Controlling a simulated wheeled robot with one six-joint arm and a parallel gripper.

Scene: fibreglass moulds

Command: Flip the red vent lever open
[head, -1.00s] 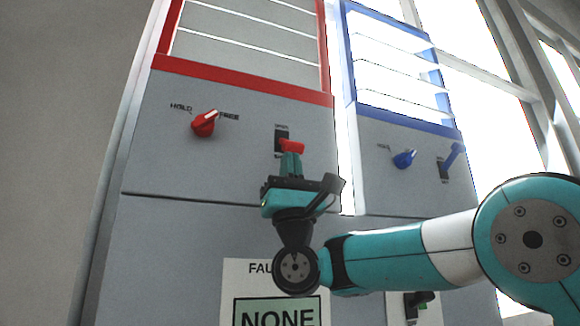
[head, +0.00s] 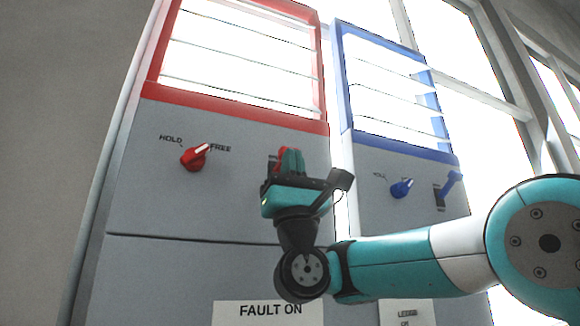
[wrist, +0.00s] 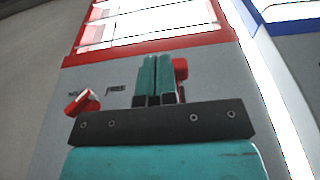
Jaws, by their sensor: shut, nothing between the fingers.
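The red vent lever (head: 279,154) is on the grey panel under the red-framed vent, mostly hidden behind my fingers in the head view. It points up in its slot. In the wrist view the lever (wrist: 181,68) shows just right of my fingers. My gripper (head: 292,152) is shut and empty, fingers up, beside the lever; whether they touch I cannot tell. The fingers also show in the wrist view (wrist: 156,66). The red-framed vent (head: 240,50) has bright gaps between its slats, so it stands open. The red knob (head: 195,157) has its pointer toward FREE.
To the right is a blue-framed vent (head: 345,80), also bright and open, with a blue knob (head: 401,188) and an upward blue lever (head: 452,184). A bare wall is at the left.

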